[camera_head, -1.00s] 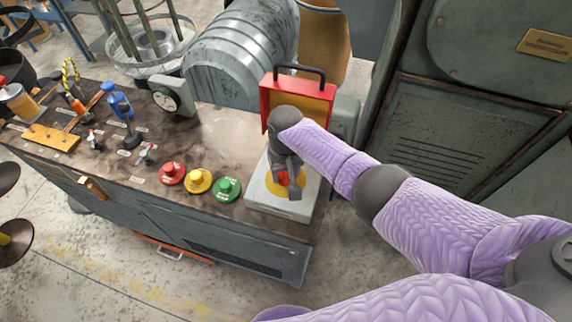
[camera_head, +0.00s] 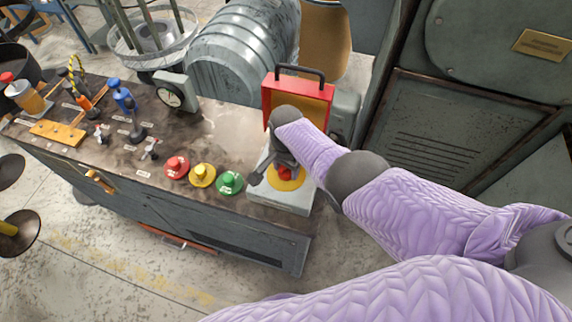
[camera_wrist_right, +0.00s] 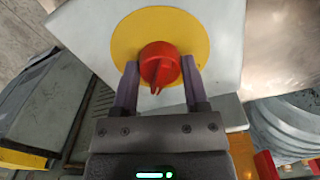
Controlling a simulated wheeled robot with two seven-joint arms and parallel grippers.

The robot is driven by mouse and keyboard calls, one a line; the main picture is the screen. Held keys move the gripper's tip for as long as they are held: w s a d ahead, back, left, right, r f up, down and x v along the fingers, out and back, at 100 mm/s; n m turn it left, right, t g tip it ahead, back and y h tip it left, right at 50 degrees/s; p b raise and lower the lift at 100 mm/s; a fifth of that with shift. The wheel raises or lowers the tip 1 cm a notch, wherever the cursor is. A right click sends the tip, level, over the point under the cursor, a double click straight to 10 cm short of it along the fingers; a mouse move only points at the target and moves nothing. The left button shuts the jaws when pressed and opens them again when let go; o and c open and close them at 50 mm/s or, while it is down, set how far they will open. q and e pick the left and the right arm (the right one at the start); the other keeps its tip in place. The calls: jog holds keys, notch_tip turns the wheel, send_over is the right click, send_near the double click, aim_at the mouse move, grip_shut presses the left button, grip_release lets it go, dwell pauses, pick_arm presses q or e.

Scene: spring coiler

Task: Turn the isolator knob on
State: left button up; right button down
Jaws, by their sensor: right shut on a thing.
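The isolator knob (camera_wrist_right: 159,66) is red and sits on a round yellow plate (camera_wrist_right: 195,38) on a pale grey box (camera_wrist_right: 90,22). In the head view the knob (camera_head: 284,173) shows beside my fingers, on top of the box (camera_head: 278,198) at the right end of the bench. My right gripper (camera_wrist_right: 159,75) is shut on the knob, one finger on each side of it. In the head view the right gripper (camera_head: 272,172) partly covers the yellow plate. My left gripper is not in view.
A red-framed lid (camera_head: 300,98) with a black handle stands up behind the box. Red (camera_head: 176,166), yellow (camera_head: 202,175) and green (camera_head: 229,183) buttons sit left of it on the bench (camera_head: 215,125). A gauge (camera_head: 172,95) and several small levers stand further left.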

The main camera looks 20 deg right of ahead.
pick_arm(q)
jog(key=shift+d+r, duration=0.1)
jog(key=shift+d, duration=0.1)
pick_arm(e)
jog(key=shift+m, duration=0.6)
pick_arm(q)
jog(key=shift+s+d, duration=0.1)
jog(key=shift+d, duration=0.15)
pick_arm(e)
jog(key=shift+c, duration=2.4)
grip_release()
jog(key=o, duration=0.4)
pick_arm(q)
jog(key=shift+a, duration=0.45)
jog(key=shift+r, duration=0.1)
pick_arm(e)
jog(key=shift+r, duration=0.15)
